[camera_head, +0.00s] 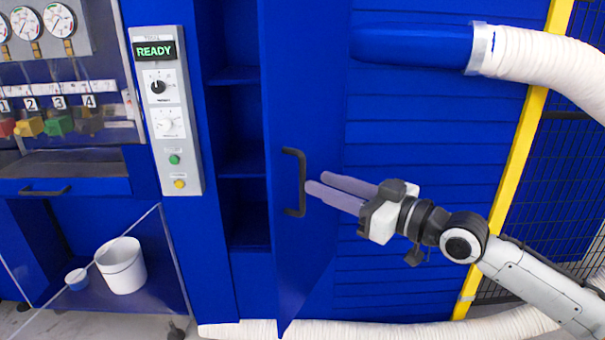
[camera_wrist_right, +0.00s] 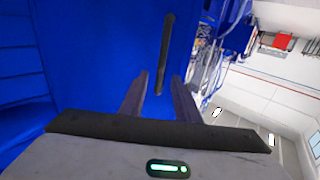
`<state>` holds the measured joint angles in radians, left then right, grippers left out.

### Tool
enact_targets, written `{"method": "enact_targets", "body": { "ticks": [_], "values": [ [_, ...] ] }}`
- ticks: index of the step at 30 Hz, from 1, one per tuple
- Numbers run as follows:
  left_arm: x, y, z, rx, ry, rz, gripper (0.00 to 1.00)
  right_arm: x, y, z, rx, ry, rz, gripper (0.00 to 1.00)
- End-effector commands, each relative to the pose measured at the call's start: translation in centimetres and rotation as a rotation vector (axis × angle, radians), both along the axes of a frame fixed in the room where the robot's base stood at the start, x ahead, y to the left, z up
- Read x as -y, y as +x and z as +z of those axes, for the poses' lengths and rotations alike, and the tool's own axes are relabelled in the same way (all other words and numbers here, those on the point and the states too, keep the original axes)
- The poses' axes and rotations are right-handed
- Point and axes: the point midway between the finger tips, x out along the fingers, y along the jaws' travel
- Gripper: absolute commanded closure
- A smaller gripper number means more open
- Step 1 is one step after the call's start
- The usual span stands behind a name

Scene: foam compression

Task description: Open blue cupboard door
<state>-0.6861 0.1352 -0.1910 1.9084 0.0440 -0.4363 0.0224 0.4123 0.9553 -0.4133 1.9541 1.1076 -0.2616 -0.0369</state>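The blue cupboard door (camera_head: 308,90) stands ajar in the head view, its free edge swung out toward me. Blue shelves (camera_head: 238,122) show through the gap to its left. The door carries a black bar handle (camera_head: 301,182), upright in the head view; the handle also shows in the right wrist view (camera_wrist_right: 166,50). My right gripper (camera_head: 316,183) is just right of the handle with its fingers pointing at it. In the right wrist view its fingers (camera_wrist_right: 162,90) are apart, with the handle's lower end between their tips; contact cannot be told. My left gripper is out of view.
A grey control panel (camera_head: 165,105) reading READY is left of the cupboard. A white hose (camera_head: 545,60) curves at upper right beside a yellow post (camera_head: 527,135). Another white hose (camera_head: 375,329) lies along the floor below the door. A white bucket (camera_head: 122,267) stands lower left.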

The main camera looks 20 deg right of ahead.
Motion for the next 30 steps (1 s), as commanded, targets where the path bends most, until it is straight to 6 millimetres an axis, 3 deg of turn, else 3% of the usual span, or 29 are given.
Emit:
{"method": "enact_targets", "body": {
  "ticks": [9, 22, 27, 30],
  "values": [
    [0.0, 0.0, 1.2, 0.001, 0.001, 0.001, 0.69, -2.9, 4.3, 0.2, 0.001, 0.002, 0.001, 0.7],
    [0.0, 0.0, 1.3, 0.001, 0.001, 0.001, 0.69, -3.5, 5.2, -0.1, -0.001, -0.003, 0.0, 0.7],
    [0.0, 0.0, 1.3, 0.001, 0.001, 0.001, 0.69, -3.4, 5.2, -0.1, 0.0, -0.002, 0.0, 0.97],
    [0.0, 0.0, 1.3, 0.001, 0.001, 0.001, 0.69, -3.4, 5.2, 0.0, 0.0, -0.002, 0.0, 1.0]
  ]
}}
